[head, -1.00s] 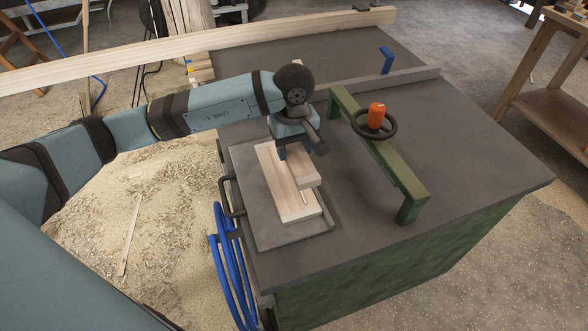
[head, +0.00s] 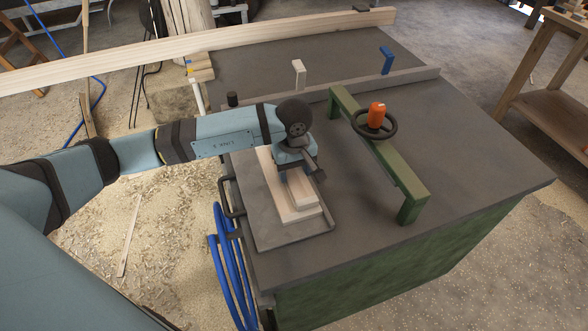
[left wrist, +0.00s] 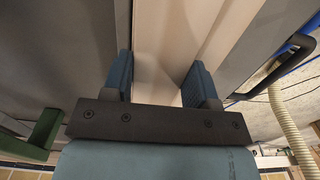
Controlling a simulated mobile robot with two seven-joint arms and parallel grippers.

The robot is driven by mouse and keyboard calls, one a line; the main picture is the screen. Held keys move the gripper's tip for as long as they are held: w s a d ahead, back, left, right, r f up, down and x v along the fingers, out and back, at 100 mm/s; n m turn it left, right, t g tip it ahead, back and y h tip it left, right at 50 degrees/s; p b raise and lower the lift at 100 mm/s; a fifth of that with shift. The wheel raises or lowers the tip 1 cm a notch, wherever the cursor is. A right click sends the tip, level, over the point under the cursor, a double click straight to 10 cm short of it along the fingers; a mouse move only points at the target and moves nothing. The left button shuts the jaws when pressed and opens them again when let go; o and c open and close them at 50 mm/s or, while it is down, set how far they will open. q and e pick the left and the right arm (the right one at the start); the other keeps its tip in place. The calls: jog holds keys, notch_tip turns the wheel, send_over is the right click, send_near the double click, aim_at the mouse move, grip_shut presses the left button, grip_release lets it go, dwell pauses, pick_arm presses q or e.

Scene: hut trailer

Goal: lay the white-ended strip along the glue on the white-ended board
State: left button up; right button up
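The pale wooden board (head: 287,212) lies on a grey tray plate at the near left of the bench top. The pale strip (head: 303,193) lies lengthwise over it, seeming to rest on it; the glue is hidden beneath. My left gripper (head: 294,172) points down over the strip, its fingers on either side of it. Whether the strip's ends match the board's exactly is unclear. My right gripper is out of view.
A green clamp frame (head: 385,160) with a black wheel and orange knob (head: 376,115) stands right of the tray (head: 262,228). A grey rail (head: 400,78) with pale (head: 299,74) and blue (head: 387,60) uprights is behind. Blue hoses (head: 228,265) hang at the left edge.

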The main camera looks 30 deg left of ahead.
aim_at(294, 172)
pick_arm(q)
jog(key=o, duration=0.4)
jog(key=shift+r, duration=0.15)
notch_tip(294, 172, up, 12)
jog(key=shift+r, duration=0.1)
jog(key=shift+s, duration=0.1)
dwell(0.6)
